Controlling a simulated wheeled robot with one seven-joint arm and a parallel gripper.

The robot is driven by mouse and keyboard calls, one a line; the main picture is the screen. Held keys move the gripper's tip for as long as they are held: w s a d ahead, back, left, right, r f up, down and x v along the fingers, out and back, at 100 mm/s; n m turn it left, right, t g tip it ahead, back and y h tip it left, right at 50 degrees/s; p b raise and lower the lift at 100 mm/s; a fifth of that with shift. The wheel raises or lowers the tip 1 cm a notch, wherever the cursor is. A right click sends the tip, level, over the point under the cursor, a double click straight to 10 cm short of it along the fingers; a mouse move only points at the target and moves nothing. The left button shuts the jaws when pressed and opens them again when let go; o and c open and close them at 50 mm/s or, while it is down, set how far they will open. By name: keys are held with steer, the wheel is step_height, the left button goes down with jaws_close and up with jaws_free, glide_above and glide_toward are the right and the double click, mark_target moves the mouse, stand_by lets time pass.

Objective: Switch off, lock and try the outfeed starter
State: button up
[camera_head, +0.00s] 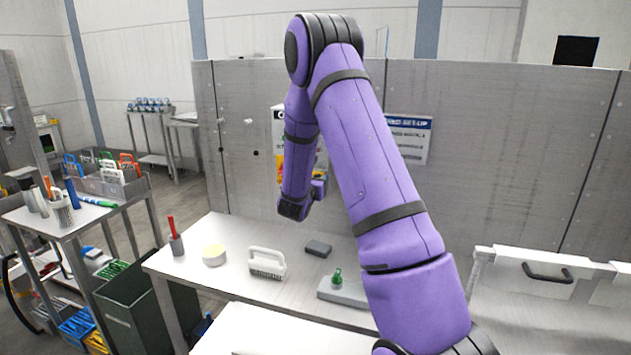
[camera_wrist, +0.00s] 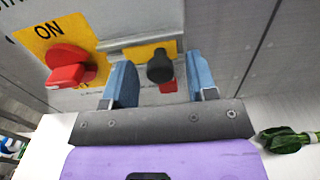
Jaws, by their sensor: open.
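In the wrist view the starter is a grey box (camera_wrist: 150,15) with a red rotary handle (camera_wrist: 68,65) on a yellow plate marked ON. I cannot tell for sure which position the handle is set to. To its right, a black knob (camera_wrist: 160,68) stands out in front of a second yellow patch, with a small red part below it. My gripper (camera_wrist: 158,75) is open, its blue fingers on either side of the black knob; contact cannot be told. In the head view my arm hides the starter, and my gripper (camera_head: 293,208) is above the bench. No padlock can be clearly made out.
The bench (camera_head: 225,285) holds a white brush (camera_head: 267,262), a yellowish round tub (camera_head: 214,256), a dark block (camera_head: 319,249) and a grey block (camera_head: 345,292) with a green item. A cart (camera_head: 60,225) and dark green bin (camera_head: 140,315) stand left. A sign (camera_head: 410,135) hangs behind my arm.

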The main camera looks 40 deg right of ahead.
steer(key=shift+w+d, duration=0.1)
steer(key=shift+d, duration=0.05)
steer(key=shift+c, duration=0.5)
jaws_close()
steer(key=shift+w+a+r, duration=0.1)
steer(key=shift+w+a, duration=0.45)
steer(key=shift+w, duration=0.3)
steer(key=shift+w+a, duration=0.5)
steer(key=shift+w, duration=0.35)
steer(key=shift+o, duration=0.5)
jaws_free()
steer(key=v, duration=1)
steer(key=shift+a, duration=0.4)
steer(key=shift+s, duration=0.15)
